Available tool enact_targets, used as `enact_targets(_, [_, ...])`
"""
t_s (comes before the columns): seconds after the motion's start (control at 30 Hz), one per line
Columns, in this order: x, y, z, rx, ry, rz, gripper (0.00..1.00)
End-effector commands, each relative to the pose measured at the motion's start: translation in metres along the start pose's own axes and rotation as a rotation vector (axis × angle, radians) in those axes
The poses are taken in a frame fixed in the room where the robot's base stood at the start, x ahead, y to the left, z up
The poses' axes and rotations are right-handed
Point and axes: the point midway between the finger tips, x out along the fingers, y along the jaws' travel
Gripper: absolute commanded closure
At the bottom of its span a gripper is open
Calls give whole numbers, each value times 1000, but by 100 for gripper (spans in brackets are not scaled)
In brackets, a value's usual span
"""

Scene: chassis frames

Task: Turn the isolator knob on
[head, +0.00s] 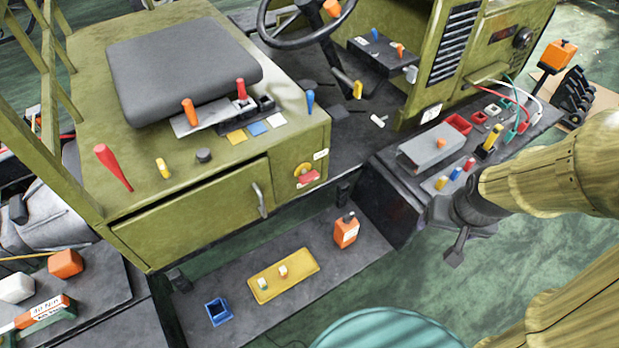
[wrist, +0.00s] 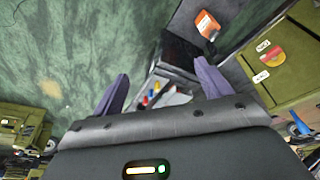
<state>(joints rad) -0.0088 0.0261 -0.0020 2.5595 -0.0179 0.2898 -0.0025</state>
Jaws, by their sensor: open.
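The isolator knob (head: 307,178) is a red handle on a round yellow plate, on the olive front panel below the seat, right of the cabinet door. Its handle lies roughly level in the head view. Small white labels sit beside it, too small to read surely. It also shows in the wrist view (wrist: 271,60), at the upper right, outside the fingers. My gripper (head: 463,240) is open and empty, well to the right of the knob in the head view, beside the dark side console. In the wrist view its two fingers (wrist: 162,76) are spread apart.
The side console (head: 395,165) carries a grey box, coloured levers and cables near my arm. An orange bottle (head: 346,231), a yellow tray (head: 284,275) and a blue open box (head: 218,311) stand on the low step below the knob. The green floor between is clear.

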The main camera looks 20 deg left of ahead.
Motion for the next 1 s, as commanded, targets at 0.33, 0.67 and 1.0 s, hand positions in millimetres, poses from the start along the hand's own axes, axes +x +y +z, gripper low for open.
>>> enact_targets(0.33, [96, -28, -57, -251, 280, -25, 22])
enact_targets(0.67, [174, -94, -89, -487, 612, -177, 22])
enact_targets(1.0, [220, -172, -70, -604, 945, -451, 22])
